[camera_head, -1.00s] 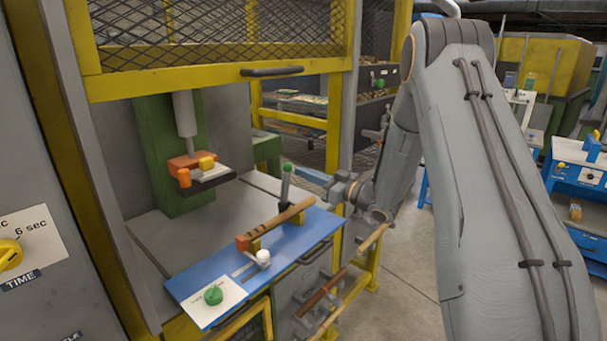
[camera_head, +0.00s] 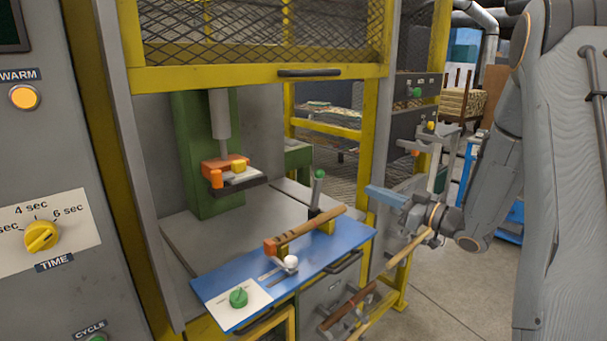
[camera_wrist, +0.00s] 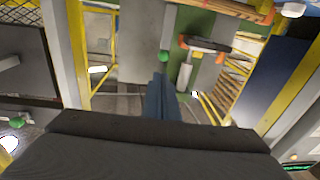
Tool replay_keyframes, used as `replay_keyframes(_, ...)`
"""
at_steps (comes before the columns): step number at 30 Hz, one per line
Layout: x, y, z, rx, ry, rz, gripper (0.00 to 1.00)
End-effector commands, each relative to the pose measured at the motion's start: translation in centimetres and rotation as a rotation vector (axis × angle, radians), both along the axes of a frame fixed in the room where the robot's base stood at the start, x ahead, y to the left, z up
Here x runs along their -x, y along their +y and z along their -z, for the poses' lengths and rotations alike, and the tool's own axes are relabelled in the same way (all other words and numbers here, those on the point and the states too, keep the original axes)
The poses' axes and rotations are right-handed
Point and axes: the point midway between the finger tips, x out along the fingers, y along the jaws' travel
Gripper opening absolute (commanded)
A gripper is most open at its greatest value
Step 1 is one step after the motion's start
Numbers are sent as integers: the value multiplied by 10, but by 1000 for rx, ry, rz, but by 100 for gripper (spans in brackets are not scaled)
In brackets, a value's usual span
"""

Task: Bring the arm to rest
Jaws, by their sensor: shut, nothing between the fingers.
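My gripper (camera_head: 386,197) has blue fingers and is at the right of the blue shelf, in front of the yellow frame post. Its fingers point left and it holds nothing. In the wrist view the blue fingers (camera_wrist: 160,98) are together, with a green knob showing just beyond their tips. My grey arm stretches from the right edge of the head view and is bent at the elbow. I cannot tell how far the fingers are from the post.
A yellow post (camera_head: 378,130) and wooden rods (camera_head: 352,306) are close to my arm. Grey floor (camera_head: 455,290) is open at right.

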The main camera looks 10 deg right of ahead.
Motion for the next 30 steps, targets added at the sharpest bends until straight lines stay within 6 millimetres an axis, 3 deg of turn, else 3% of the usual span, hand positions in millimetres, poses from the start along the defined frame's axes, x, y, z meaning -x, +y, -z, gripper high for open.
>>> replay_keyframes(7, -26, 7, 19, 206, 199, 269, 0)
replay_keyframes(11, -14, 4, 37, 307, 366, 416, 0)
replay_keyframes(13, 2, 4, 48, 352, 467, 483, 0)
replay_keyframes(17, 48, 8, 69, 420, 677, 578, 0)
replay_keyframes(20, 96, 19, 84, 460, 853, 622, 0)
replay_keyframes(27, 224, 61, 106, 503, 1257, 619, 0)
replay_keyframes(30, 258, 75, 108, 507, 1359, 597, 0)
